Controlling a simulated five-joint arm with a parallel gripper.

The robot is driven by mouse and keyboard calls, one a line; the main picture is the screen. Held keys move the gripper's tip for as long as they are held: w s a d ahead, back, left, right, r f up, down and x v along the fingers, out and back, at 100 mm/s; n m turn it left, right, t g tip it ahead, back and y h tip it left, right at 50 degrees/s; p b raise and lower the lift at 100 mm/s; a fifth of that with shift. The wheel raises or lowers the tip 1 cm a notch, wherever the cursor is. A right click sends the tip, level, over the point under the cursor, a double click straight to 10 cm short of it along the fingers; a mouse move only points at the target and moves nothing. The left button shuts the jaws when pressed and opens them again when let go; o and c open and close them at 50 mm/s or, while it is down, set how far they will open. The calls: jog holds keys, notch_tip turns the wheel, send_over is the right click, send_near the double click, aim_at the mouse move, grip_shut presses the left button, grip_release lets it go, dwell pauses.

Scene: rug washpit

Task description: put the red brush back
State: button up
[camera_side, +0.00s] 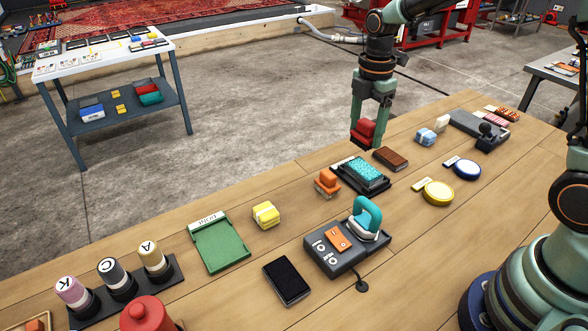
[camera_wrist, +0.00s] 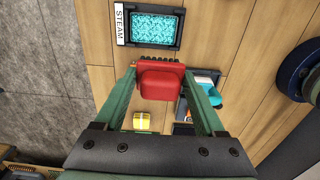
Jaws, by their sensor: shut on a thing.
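My gripper (camera_side: 367,122) is shut on the red brush (camera_side: 363,131), which has a red block handle. In the side view the brush is near the table's far edge, behind the black tray; I cannot tell its exact height. In the wrist view the red brush (camera_wrist: 160,80) sits between the two green fingers (camera_wrist: 160,90), with dark bristles showing at its upper edge.
A black tray with teal filling (camera_side: 360,173), labelled STEAM in the wrist view (camera_wrist: 153,26), lies near the brush. Around it are an orange block (camera_side: 327,183), a brown block (camera_side: 390,158), a yellow sponge (camera_side: 266,215) and a grey station with a teal-handled tool (camera_side: 366,218).

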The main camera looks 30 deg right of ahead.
jog(key=w+a+r, duration=0.2)
jog(key=a+r, duration=0.1)
jog(key=a, duration=0.4)
jog(key=w+a+r, duration=0.2)
jog(key=a+r, duration=0.1)
jog(key=a, duration=0.4)
jog(key=f, duration=1.9)
jog(key=shift+s+a+f, duration=0.15)
jog(key=shift+a+f, duration=0.1)
jog(key=shift+a, duration=0.1)
jog(key=shift+f, duration=0.1)
jog(key=o, duration=1.3)
